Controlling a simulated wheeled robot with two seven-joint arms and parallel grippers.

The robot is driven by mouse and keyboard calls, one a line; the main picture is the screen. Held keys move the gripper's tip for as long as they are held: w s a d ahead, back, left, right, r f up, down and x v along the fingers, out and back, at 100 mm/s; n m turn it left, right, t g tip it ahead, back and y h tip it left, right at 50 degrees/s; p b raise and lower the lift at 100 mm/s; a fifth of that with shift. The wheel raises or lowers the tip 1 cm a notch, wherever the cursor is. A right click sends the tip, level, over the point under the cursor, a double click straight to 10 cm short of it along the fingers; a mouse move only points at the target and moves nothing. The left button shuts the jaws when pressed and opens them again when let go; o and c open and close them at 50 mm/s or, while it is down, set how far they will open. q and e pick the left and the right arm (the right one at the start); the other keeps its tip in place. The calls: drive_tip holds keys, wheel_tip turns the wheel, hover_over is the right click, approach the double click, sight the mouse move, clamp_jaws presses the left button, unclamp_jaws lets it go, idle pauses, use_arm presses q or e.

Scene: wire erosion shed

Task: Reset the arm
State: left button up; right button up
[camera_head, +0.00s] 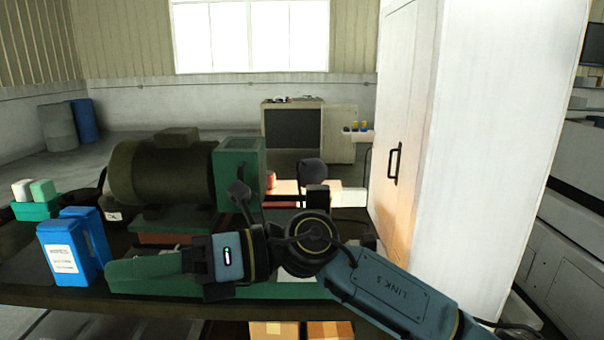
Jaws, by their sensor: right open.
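My right arm comes in from the lower right, with its blue-grey link and dark round wrist joint in front of the bench. My right gripper (196,277) points left, its jaws open, and looks empty. It is in front of the green base of a motor-driven machine (165,172); I cannot tell whether it touches that base. My left arm and left gripper are not in view.
Blue containers (66,252) and a green box (36,208) with two blocks stand at the left of the dark bench (60,295). A tall white cabinet (480,150) rises close on the right. Cardboard boxes (275,331) show below the bench.

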drive_tip(key=w+d+r+m+t+y, duration=0.3)
drive_tip(key=w+d+m+t+y, duration=0.35)
drive_tip(key=m+t, duration=0.85)
drive_tip(key=w+d+f+m+t+h, duration=0.45)
drive_tip(key=d+m+t+h, duration=0.4)
drive_tip(key=m, duration=0.55)
drive_tip(key=s+d+f+m+g+h, duration=0.1)
drive_tip(key=d+f+m+h, duration=0.6)
drive_tip(key=f, duration=0.3)
drive_tip(key=s+d+f+m+g+h, duration=0.2)
drive_tip(key=d+f+m+h, duration=0.5)
drive_tip(key=f, duration=0.3)
drive_tip(key=s+d+f+m+g, duration=0.25)
drive_tip(key=s+f+g, duration=0.2)
drive_tip(key=s, duration=0.35)
drive_tip(key=s+d+f+m+g+h, duration=0.1)
drive_tip(key=s+d+f+g, duration=0.25)
drive_tip(key=s+f, duration=0.35)
drive_tip(key=s+d+f+m+g, duration=0.2)
drive_tip(key=s+d+f+g, duration=0.25)
drive_tip(key=s, duration=0.35)
wheel_tip(320, 180, down, 23)
drive_tip(key=s, duration=0.1)
drive_tip(key=s+d+f+g, duration=0.1)
drive_tip(key=s+d+f, duration=0.1)
drive_tip(key=s+f, duration=1.3)
drive_tip(key=shift+s+d+f+n, duration=0.35)
drive_tip(key=shift+s+d+f, duration=0.05)
drive_tip(key=shift+s, duration=0.75)
